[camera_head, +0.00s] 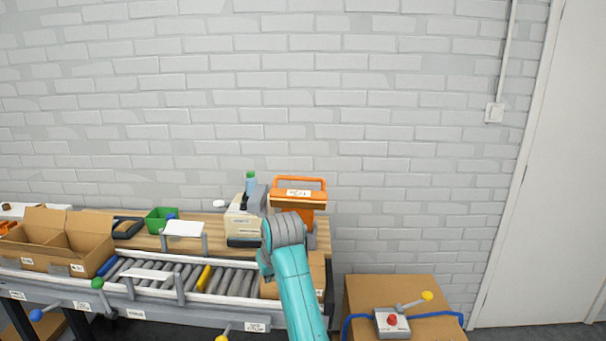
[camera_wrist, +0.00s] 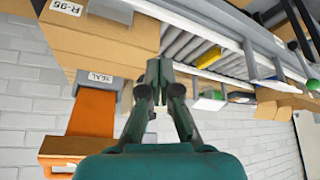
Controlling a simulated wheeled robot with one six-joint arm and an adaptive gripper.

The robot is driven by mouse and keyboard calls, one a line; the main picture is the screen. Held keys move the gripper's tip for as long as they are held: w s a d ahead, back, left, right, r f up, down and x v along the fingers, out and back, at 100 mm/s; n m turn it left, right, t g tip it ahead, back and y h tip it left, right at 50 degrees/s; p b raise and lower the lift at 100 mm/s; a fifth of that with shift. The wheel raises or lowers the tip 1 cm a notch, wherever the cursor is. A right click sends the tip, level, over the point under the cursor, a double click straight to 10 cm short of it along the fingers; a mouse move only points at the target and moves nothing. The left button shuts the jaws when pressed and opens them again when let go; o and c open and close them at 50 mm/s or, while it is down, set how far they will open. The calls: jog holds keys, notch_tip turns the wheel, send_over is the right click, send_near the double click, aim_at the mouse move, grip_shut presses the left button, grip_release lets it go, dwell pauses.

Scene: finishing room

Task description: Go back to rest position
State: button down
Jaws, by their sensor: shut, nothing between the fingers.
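My gripper (camera_wrist: 158,75) shows in the wrist view with its dark green fingers together and nothing between them. It is close to a cardboard box (camera_wrist: 105,40) labelled R-95 and the orange sealing machine (camera_wrist: 92,115). In the head view my teal arm reaches up from the bottom toward the right end of the bench; the gripper itself is hidden behind the arm there. The orange machine (camera_head: 298,197) stands just behind the arm on the wooden bench top.
A roller conveyor (camera_head: 190,278) runs along the bench front, with an open cardboard box (camera_head: 62,240) at left. A green bin (camera_head: 160,218) and a beige machine (camera_head: 243,222) stand behind. At right, a cardboard box (camera_head: 425,322) carries a red-button control (camera_head: 391,320). A white door (camera_head: 560,190) is at far right.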

jog(key=s+d+f+t, duration=0.1)
jog(key=s+d+f, duration=0.2)
jog(key=f, duration=0.4)
jog(key=s+d+f+m, duration=0.1)
jog(key=s+d+f, duration=0.15)
jog(key=f, duration=0.45)
jog(key=s+d+f+t, duration=0.1)
jog(key=s+d+f, duration=0.2)
jog(key=f, duration=0.4)
jog(key=s+d+f+m+t, duration=0.1)
jog(key=s+d+f, duration=0.4)
jog(key=s, duration=0.4)
jog(key=s+d+f+m+t, duration=0.1)
jog(key=s+d+f+t, duration=0.1)
jog(key=s+d+f, duration=0.55)
jog(key=s+d+r+m+t+h, duration=0.1)
jog(key=s+d+r, duration=0.15)
jog(key=s, duration=0.85)
jog(key=s+d+r+t+h, duration=0.1)
jog(key=s+r, duration=0.2)
jog(key=s, duration=0.9)
jog(key=s+d+r+m+t, duration=0.1)
jog(key=s+d+r+t, duration=0.1)
jog(key=s+r, duration=1.2)
jog(key=shift+d+r+h, duration=0.3)
jog(key=shift+d+r, duration=0.05)
jog(key=shift+r, duration=0.25)
